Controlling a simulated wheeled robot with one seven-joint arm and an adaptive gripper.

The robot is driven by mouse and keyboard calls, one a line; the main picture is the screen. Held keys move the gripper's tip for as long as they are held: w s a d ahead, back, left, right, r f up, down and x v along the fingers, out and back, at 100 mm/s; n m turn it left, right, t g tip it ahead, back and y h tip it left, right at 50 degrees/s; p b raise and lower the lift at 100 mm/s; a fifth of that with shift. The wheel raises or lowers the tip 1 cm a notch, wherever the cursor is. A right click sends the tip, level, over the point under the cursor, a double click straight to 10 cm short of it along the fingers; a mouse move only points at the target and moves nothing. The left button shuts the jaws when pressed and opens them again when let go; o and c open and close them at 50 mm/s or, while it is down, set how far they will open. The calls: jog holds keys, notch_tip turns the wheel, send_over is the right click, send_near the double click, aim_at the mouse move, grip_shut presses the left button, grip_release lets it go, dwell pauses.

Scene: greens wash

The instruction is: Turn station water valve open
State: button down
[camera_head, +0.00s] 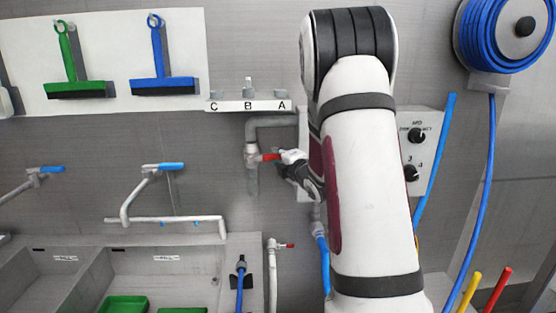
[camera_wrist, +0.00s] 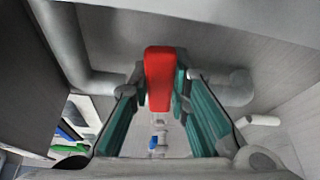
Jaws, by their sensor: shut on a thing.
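The station water valve has a red lever handle (camera_head: 270,157) on a grey wall pipe (camera_head: 252,172), below the small shelf marked C, B, A. In the head view the red handle sticks out toward the right and meets my gripper (camera_head: 279,157). In the wrist view the red handle (camera_wrist: 159,80) stands between the two green-padded fingers of my gripper (camera_wrist: 160,82), which is shut on it. The handle's inner end and the valve body are partly hidden by the fingers.
My arm covers the middle right of the head view. A control box with dials (camera_head: 418,150) is on the wall behind it. A blue hose reel (camera_head: 510,30) hangs upper right. Sinks with blue-handled taps (camera_head: 172,166) lie left. Another red-handled valve (camera_head: 284,245) is lower down.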

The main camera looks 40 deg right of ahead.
jog(key=shift+w+a+r+n+g, duration=0.15)
jog(key=shift+r+n+g, duration=0.1)
jog(key=shift+r+n, duration=0.35)
jog(key=shift+w+a+r+n+g, duration=0.15)
jog(key=shift+r+n+g, duration=0.1)
jog(key=shift+r+n, duration=0.35)
jog(key=shift+w+a+r+n+g+h+b, duration=0.2)
jog(key=shift+r+n+g+b, duration=0.15)
jog(key=shift+n, duration=0.2)
jog(key=shift+w+a+r+n+g+h+b, duration=0.1)
jog(key=shift+a+r+n+g+b, duration=0.1)
jog(key=shift+r+n, duration=0.3)
jog(key=shift+w+a+r+n+g+b, duration=0.45)
jog(key=shift+a+n+b, duration=0.05)
jog(key=shift+n+b, duration=0.5)
jog(key=n+b, duration=0.1)
jog(key=b, duration=0.1)
jog(key=w+a+r+n+g+h+b, duration=0.1)
jog(key=b, duration=0.1)
jog(key=shift+a+r, duration=0.15)
jog(key=shift+a, duration=0.15)
jog(key=c, duration=1.5)
grip_release()
jog(key=shift+s, duration=0.1)
